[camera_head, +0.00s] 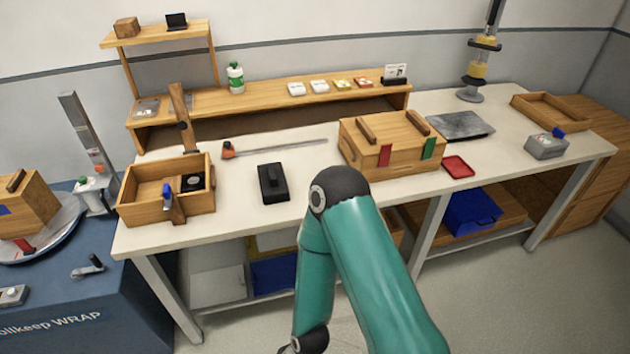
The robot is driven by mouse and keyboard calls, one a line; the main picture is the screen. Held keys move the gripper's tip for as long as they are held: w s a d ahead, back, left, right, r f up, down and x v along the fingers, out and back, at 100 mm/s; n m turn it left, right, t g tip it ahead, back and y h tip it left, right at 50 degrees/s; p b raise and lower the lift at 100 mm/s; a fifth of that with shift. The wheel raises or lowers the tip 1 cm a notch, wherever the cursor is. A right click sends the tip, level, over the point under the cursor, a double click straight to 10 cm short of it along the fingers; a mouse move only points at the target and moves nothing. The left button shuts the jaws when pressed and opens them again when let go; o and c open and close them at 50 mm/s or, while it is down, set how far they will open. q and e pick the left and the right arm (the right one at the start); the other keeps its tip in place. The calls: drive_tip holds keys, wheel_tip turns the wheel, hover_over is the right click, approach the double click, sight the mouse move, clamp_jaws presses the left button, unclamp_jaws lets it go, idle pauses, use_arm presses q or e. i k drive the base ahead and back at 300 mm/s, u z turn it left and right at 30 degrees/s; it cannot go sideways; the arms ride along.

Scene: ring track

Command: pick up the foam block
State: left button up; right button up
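I cannot clearly make out a foam block. A black block-like thing (272,183) with a raised top part lies on the white worktable, left of my teal arm's elbow; I cannot tell whether it is foam. A small brown block (126,27) sits on the upper wooden shelf; its material is also unclear. One teal arm of mine rises from the bottom edge, bends at a dark elbow in front of the table and goes back down. Its wrist is cut off at the bottom edge, and neither gripper shows.
An open wooden box (140,207) stands at the table's left, and a lidded wooden box (362,157) with red and green tabs at the middle. A red tray (458,166) lies beside it. The white tabletop (235,222) is bare along its front left edge.

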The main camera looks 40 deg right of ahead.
sight(274, 188)
drive_tip(key=z, duration=0.45)
drive_tip(key=i, duration=1)
